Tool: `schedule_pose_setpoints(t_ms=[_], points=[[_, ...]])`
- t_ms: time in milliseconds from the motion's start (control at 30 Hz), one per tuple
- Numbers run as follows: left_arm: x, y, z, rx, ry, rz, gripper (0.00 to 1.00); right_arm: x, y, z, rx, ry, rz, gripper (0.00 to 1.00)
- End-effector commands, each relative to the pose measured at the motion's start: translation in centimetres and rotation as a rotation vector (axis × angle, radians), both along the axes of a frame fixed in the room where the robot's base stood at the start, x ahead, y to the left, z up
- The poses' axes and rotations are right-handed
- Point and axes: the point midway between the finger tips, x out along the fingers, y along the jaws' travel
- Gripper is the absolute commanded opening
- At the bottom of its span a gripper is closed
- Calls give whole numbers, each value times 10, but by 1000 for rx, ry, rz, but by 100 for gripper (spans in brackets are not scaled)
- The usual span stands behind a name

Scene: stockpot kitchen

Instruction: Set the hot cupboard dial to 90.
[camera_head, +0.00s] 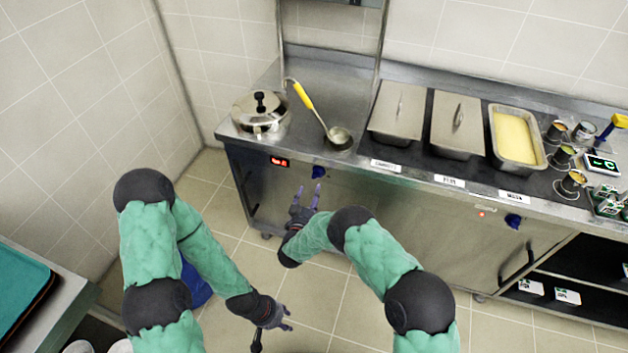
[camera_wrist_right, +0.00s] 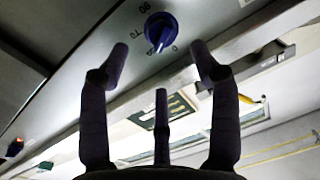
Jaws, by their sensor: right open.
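The blue hot cupboard dial (camera_head: 318,172) is on the steel cupboard front, just right of a small red lit display (camera_head: 279,162) whose digits are too small to read. In the right wrist view the dial (camera_wrist_right: 161,29) shows a pale pointer line, with printed marks around it that look like 90, 70 and 0. My right gripper (camera_head: 307,193) is open and empty, just below the dial. In its wrist view the spread fingers (camera_wrist_right: 160,58) lie below and to either side of the dial, apart from it. My left gripper (camera_head: 284,318) hangs low over the floor, away from the cupboard.
A second blue dial (camera_head: 513,221) is further right on the front. On the counter stand a lidded pot (camera_head: 261,114), a ladle (camera_head: 306,98) and several food pans (camera_head: 457,123). A door handle (camera_head: 517,264) juts from the front. The floor before the cupboard is clear.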

Motion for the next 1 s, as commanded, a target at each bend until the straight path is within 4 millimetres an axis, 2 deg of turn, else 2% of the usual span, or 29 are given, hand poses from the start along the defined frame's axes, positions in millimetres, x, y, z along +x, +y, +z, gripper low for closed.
schedule_pose_setpoints(t_ms=[200, 400, 600, 867, 967, 1000], points=[[0, 0, -14, 0, 0, 1, 40, 39, -10, -2, 2, -1, -2, 63], [0, 0, -21, 0, 0, 1, 40, 64, -16, -2, 1, 1, 1, 63], [0, 0, -24, 0, 0, 1, 40, 75, -19, -1, 0, 1, 1, 63], [0, 0, -23, 0, 0, 1, 40, 76, -19, 0, 0, 2, 1, 63], [0, 0, -23, 0, 0, 1, 40, 76, -19, 0, 0, 2, 1, 38], [0, 0, -23, 0, 0, 1, 40, 76, -19, 0, 0, 1, 1, 26]])
